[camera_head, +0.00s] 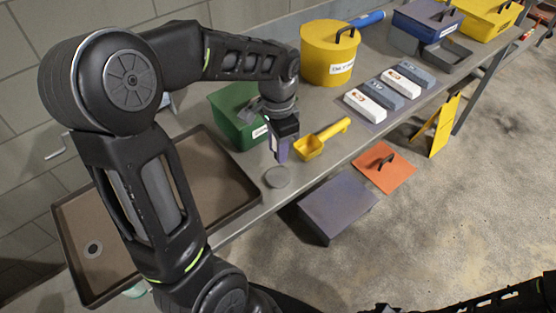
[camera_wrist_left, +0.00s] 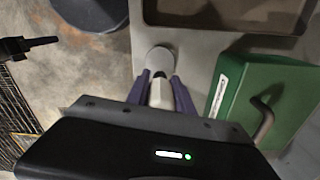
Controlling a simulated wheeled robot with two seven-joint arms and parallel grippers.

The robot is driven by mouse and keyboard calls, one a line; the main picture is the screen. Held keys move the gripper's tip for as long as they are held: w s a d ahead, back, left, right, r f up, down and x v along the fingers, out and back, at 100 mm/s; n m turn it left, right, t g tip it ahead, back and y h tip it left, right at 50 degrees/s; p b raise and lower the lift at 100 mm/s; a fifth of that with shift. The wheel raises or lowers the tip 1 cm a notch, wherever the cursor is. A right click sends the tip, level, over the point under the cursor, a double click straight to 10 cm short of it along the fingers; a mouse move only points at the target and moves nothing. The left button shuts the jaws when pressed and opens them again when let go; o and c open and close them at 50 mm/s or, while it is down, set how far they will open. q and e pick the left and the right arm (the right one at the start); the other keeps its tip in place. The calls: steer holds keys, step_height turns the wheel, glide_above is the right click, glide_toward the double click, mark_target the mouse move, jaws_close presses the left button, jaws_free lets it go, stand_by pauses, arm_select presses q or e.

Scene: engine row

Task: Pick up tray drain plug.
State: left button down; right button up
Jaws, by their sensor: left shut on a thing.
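The tray drain plug (camera_head: 277,177) shows as a round grey disc at the bench's front edge, just below my left gripper (camera_head: 281,157). In the left wrist view the plug's pale disc (camera_wrist_left: 160,57) lies beyond the fingertips. My left gripper (camera_wrist_left: 161,85) has its two purple fingers shut on a pale upright part, which looks like the plug's stem. Whether the disc touches the bench cannot be told. The brown tray (camera_head: 222,212) lies to the left, with a round drain hole (camera_head: 93,249); my arm hides part of it. My right arm shows only in part at the bottom right edge.
A green box (camera_head: 228,122) and a yellow scoop (camera_head: 309,148) stand close to the gripper. A yellow canister (camera_head: 328,60) and several white and grey blocks are farther right on the bench (camera_head: 238,222). A purple-grey box (camera_head: 338,205) and orange lid (camera_head: 384,167) are below the bench edge.

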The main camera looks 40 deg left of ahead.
arm_select(q)
step_height(320, 180, up, 2)
steer(key=shift+r, duration=0.1)
stand_by(0.6)
steer(key=w+d+f+n, duration=0.3)
steer(key=w+d+n, duration=0.2)
steer(key=w+d, duration=0.5)
steer(key=shift+w+d+f+n, duration=0.25)
steer(key=shift+w+d+n, duration=0.05)
steer(key=shift+d, duration=0.8)
